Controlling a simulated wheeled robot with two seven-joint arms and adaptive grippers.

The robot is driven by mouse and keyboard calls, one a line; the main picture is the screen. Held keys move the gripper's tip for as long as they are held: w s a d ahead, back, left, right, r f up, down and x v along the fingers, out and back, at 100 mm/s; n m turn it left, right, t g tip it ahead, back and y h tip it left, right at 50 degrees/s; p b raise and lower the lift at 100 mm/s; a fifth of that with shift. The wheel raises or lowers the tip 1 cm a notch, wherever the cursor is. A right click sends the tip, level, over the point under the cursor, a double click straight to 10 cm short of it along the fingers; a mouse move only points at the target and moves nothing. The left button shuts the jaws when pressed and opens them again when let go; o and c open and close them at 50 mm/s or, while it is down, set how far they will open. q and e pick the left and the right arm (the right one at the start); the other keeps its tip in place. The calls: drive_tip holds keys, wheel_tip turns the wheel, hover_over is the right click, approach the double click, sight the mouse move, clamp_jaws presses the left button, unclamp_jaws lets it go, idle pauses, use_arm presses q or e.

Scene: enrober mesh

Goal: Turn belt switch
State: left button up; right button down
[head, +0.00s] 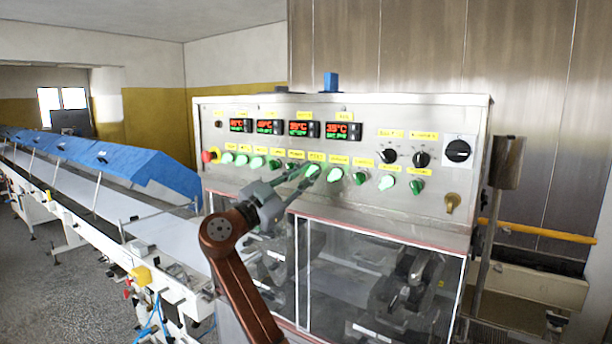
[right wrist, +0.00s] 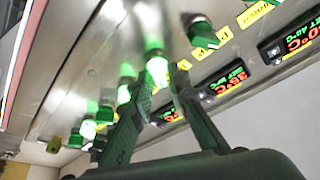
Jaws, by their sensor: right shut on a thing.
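A row of green, lit rotary switches runs along the sloped steel control panel (head: 240,190) under small yellow labels. The labels are too small to read, so I cannot tell which switch is the belt switch. My right gripper (head: 307,175) reaches up from below, its fingers shut on one green switch (head: 312,170) near the middle of the row. In the right wrist view, the two fingers of the gripper (right wrist: 165,85) stand on either side of this brightly lit switch (right wrist: 157,70). The fingers partly cover it, and its exact angle is unclear. My left gripper is not in view.
Neighbouring green switches (head: 335,174) sit close on both sides. A red emergency button (head: 208,156) is at the panel's left end, black knobs (head: 389,156) at the right. Red temperature displays (head: 298,129) are above. A conveyor with blue covers (head: 130,160) extends left.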

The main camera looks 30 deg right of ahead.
drive_tip(key=c, duration=2)
unclamp_jaws()
drive_tip(key=shift+c, duration=0.2)
drive_tip(key=shift+a, duration=0.15)
drive_tip(key=v, duration=1.2)
drive_tip(key=shift+f, duration=0.1)
